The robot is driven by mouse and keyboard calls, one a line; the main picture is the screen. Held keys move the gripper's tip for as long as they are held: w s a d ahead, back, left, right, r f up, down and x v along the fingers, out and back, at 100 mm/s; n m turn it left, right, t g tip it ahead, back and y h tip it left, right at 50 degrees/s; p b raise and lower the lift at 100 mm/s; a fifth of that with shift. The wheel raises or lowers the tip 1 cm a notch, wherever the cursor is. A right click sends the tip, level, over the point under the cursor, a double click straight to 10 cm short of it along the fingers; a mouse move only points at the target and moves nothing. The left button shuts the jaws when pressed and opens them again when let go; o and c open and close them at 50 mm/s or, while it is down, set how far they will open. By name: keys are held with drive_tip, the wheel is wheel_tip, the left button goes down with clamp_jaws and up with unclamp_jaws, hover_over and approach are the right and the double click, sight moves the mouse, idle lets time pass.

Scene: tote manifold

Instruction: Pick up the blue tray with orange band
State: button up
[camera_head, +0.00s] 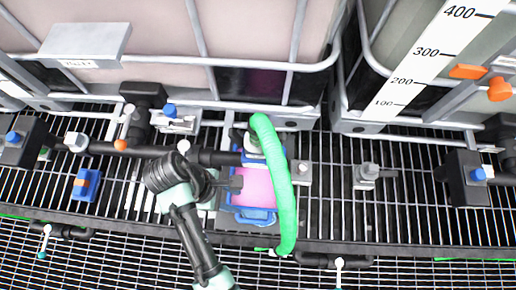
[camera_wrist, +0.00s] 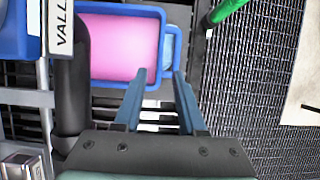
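A small blue tray with an orange band (camera_head: 87,184) lies on the grating at the left in the head view. It is well to the left of my gripper and I cannot make it out in the wrist view. My gripper (camera_head: 236,184) is at another blue tray, holding pink liquid (camera_head: 257,188), under the green hose. In the wrist view my gripper (camera_wrist: 160,74) has its two fingers apart, with the tips over the right wall of that pink-filled tray (camera_wrist: 125,84). Whether they touch the wall is unclear. Nothing is clamped between them.
A green hose (camera_head: 273,150) arches over the pink-filled tray. Large caged tanks (camera_head: 240,30) stand behind. A dark pipe with valves (camera_head: 140,150) runs along the grating. A white level scale (camera_head: 425,60) is at the right. Bare grating (camera_head: 100,245) lies in front.

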hover_over(252, 208)
drive_tip(key=a, duration=0.2)
wheel_tip(252, 208, down, 5)
drive_tip(key=shift+a+x, duration=0.2)
drive_tip(key=shift+x, duration=2.9)
drive_tip(key=shift+f, duration=0.1)
clamp_jaws()
drive_tip(key=shift+w, duration=0.1)
